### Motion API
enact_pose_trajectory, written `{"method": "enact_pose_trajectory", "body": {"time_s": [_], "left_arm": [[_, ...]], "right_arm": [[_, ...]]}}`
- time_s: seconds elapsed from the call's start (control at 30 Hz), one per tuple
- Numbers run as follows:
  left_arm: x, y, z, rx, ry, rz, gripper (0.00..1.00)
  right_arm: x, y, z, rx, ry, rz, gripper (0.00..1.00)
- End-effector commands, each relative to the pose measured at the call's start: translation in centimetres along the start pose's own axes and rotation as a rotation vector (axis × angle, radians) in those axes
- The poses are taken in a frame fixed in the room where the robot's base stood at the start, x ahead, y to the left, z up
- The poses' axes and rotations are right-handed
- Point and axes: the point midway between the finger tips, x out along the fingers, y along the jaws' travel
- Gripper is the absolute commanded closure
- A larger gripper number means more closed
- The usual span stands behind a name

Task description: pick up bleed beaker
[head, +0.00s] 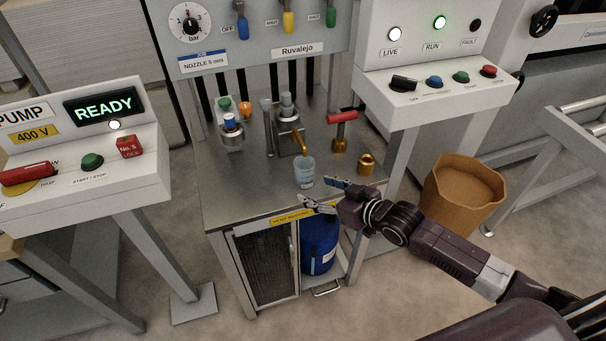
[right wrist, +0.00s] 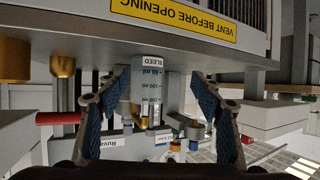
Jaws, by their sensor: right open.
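The bleed beaker (head: 305,172) is a small clear cup with a pale label, upright on the metal bench top below the brass spout (head: 299,141). In the right wrist view, which is upside down, the beaker (right wrist: 148,88) shows its BLEED label and ml marks. My right gripper (head: 317,191) is open, at the bench's front edge, just short of the beaker. In the right wrist view its blue-padded fingers (right wrist: 158,76) frame the beaker on both sides, with gaps. I cannot see either finger touching it. My left gripper is out of view.
A red-handled brass valve (head: 340,132) and a brass cup (head: 367,164) stand to the right of the beaker. Small coloured-top fittings (head: 231,124) stand at the left back. A yellow vent label (head: 291,217) marks the bench front. Bare bench lies left of the beaker.

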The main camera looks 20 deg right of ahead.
Motion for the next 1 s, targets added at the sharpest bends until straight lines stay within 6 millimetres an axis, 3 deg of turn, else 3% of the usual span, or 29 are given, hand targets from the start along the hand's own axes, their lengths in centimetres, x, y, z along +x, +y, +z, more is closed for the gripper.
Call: {"method": "enact_pose_trajectory", "body": {"time_s": [0.07,0.2,0.8,1.0], "left_arm": [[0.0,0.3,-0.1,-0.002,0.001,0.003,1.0],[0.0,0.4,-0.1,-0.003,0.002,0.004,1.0],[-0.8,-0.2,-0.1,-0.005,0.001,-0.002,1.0],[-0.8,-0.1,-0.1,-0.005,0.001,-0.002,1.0]], "right_arm": [[0.1,1.3,-0.8,-0.002,0.026,0.006,0.4],[0.7,2.0,-1.4,0.002,0.045,0.009,0.4],[7.1,2.4,-2.3,0.002,0.045,0.009,0.4],[8.0,2.4,-2.3,0.003,0.043,0.008,0.4]]}}
